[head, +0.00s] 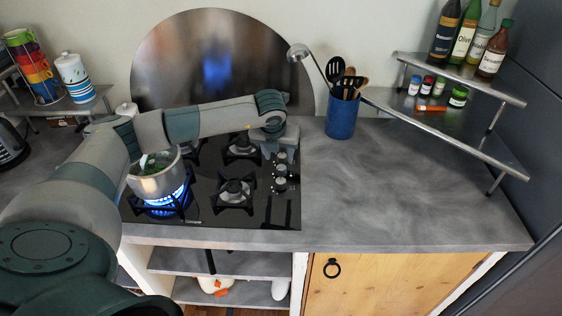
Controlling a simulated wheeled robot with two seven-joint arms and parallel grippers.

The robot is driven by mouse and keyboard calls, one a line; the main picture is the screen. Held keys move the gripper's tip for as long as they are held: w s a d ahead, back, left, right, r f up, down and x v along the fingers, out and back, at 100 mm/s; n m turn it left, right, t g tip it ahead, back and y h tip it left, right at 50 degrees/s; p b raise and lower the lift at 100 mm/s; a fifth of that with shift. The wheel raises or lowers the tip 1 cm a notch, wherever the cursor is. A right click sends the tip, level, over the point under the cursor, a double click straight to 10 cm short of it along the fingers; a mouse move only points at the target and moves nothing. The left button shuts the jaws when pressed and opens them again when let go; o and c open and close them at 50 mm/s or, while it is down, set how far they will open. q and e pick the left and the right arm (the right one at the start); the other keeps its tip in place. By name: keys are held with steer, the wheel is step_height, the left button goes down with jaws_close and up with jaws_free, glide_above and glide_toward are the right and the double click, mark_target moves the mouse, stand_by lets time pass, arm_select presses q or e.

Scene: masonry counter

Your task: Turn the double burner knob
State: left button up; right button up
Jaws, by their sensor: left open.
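The black gas hob (205,208) is set in the grey counter. A column of silver knobs (280,184) runs along its right side. I cannot tell from their markings which one is the double burner knob. My left arm reaches across the hob from the left. My left gripper (280,152) points down over the far end of the knob column, open, with its fingers close around or above the farthest knob. The hand partly hides that knob, and contact cannot be told. My right gripper is not in view.
A steel pot (154,183) with green contents stands over a lit blue flame (170,203) at the hob's front left. A blue utensil holder (342,117) stands behind right. A metal shelf (450,125) with jars and bottles is farther right. The right counter is clear.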

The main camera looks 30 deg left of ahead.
mark_target(281, 168)
arm_select(q)
steer(key=p+x, duration=0.2)
steer(key=x, duration=0.6)
steer(key=shift+f+p, duration=0.25)
steer(key=shift+p, duration=0.15)
